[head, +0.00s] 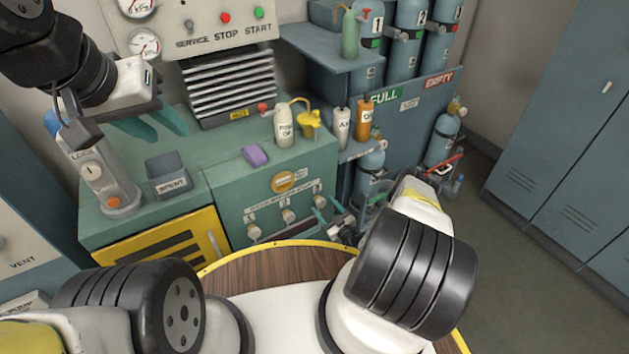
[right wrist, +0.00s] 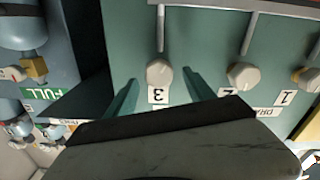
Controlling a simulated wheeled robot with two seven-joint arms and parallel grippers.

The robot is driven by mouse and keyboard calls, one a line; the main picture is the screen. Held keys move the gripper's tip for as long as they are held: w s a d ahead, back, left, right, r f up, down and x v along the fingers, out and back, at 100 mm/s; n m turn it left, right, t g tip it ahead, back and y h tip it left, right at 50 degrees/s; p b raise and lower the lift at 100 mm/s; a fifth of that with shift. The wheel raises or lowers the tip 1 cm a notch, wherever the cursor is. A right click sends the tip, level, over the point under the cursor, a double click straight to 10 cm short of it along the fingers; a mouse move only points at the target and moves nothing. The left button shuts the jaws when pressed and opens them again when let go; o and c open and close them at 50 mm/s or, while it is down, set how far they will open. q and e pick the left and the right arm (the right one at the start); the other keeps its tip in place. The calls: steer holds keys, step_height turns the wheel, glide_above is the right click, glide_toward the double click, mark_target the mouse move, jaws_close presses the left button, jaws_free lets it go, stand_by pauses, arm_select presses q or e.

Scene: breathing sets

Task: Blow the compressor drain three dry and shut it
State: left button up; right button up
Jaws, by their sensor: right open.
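The compressor drain three (right wrist: 159,72) is a pale round knob with a "3" label on the green compressor front (right wrist: 130,35); its handle shows at the right end of the row in the head view (head: 318,200). My right gripper (right wrist: 162,80) is open, with one teal finger to each side of knob three in the right wrist view and a gap to both. It also shows in the head view (head: 329,214), partly hidden by my arm. My left gripper (head: 155,121) is open and empty above the cabinet top, behind the grey bin (head: 167,175).
Drain two (right wrist: 243,75) and drain one (right wrist: 305,78) are beside drain three. A purple block (head: 255,155), a white bottle (head: 284,127) and a yellow can (head: 311,124) stand on the compressor top. Gas cylinders (head: 408,50) stand at the back right.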

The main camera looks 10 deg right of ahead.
steer(key=shift+x, duration=0.8)
jaws_close()
